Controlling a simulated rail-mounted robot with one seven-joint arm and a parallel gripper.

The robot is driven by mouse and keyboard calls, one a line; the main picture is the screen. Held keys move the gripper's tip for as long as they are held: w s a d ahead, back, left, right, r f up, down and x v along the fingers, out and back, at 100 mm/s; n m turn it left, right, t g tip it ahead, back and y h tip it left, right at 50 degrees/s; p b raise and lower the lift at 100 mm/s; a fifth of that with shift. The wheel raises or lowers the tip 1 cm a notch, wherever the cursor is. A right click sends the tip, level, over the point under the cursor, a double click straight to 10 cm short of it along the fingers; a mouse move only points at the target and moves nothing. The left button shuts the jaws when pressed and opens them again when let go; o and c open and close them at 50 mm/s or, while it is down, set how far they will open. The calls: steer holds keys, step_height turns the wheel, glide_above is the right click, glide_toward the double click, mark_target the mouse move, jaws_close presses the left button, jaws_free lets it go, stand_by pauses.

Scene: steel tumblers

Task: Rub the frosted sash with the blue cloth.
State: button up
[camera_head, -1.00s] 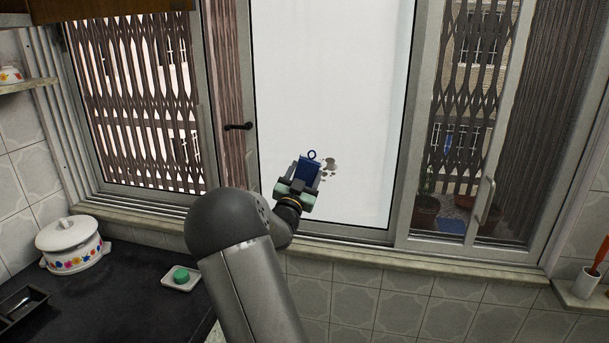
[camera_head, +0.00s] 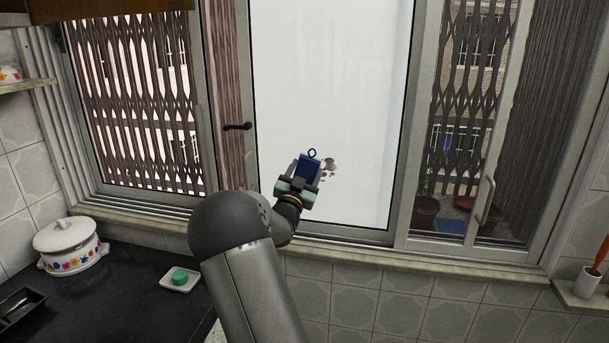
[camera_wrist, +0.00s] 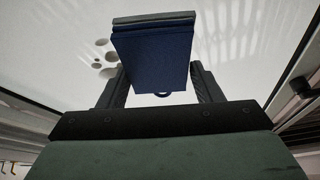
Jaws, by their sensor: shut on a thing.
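The frosted sash (camera_head: 330,80) is the tall white pane in the middle of the window, with a dark frame. A patch of grey-brown spots (camera_head: 329,168) marks its lower part; the spots also show in the wrist view (camera_wrist: 106,58). My gripper (camera_head: 301,180) is shut on the folded blue cloth (camera_head: 309,167), which has a small loop at one end. In the wrist view the cloth (camera_wrist: 152,60) sits between the two fingers, in front of the pane. The cloth is just left of the spots and covers part of the pane. Whether it touches the glass I cannot tell.
A black handle (camera_head: 238,127) sticks out left of the sash. A white pot (camera_head: 68,245) and a dish with a green soap (camera_head: 180,277) stand on the dark counter at lower left. A stone sill (camera_head: 350,256) runs under the window. A cup (camera_head: 587,282) stands at right.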

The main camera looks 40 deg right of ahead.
mark_target(336, 165)
steer(key=shift+w+d, duration=0.15)
steer(key=shift+d, duration=0.05)
steer(key=shift+s+d+f+b, duration=0.15)
steer(key=shift+s+d+b, duration=0.45)
steer(key=shift+s+b, duration=0.4)
steer(key=shift+s+d+b, duration=0.6)
steer(key=shift+s+b, duration=0.1)
steer(key=shift+b, duration=0.15)
steer(key=shift+s+d+b, duration=0.8)
steer(key=shift+s+b, duration=0.05)
steer(key=shift+b, duration=0.25)
steer(key=shift+s+d+b, duration=0.55)
steer(key=shift+s, duration=0.05)
steer(key=shift+b, duration=0.4)
steer(key=shift+a+r, duration=0.1)
steer(key=shift+r, duration=0.1)
